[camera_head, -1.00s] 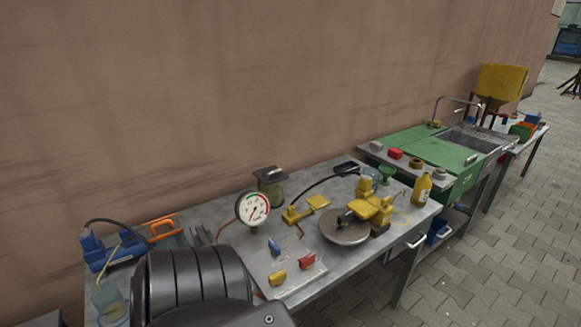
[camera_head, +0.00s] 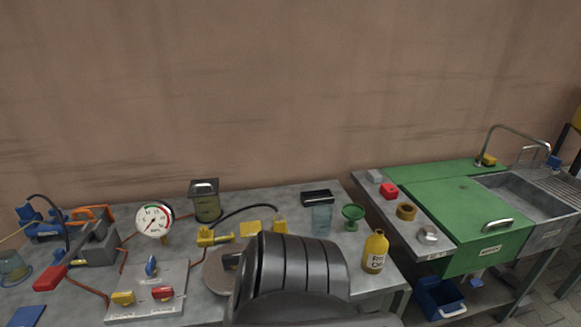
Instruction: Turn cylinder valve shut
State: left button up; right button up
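A grey valve panel (camera_head: 172,308) lies on the metal workbench at lower left. It carries a blue handle (camera_head: 151,266), a yellow handle (camera_head: 122,298) and a red handle (camera_head: 162,293). Its labels are too small to read, so I cannot tell which handle is the cylinder valve. A round white dial gauge (camera_head: 154,220) with a green and red scale stands behind the panel. Neither of my grippers is in view. A black ridged part, apparently of my own arm, covers the bench right of the panel and part of a round metal disc (camera_head: 215,272).
A grey device with a red handle (camera_head: 50,278) stands left of the panel. A lidded jar (camera_head: 206,203), green funnel (camera_head: 353,214) and yellow oil bottle (camera_head: 375,251) stand on the bench (camera_head: 291,196). A green sink unit (camera_head: 458,208) is at right.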

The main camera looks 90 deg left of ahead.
aim_at(150, 269)
jog(key=i, duration=0.45)
jog(key=u, duration=2.45)
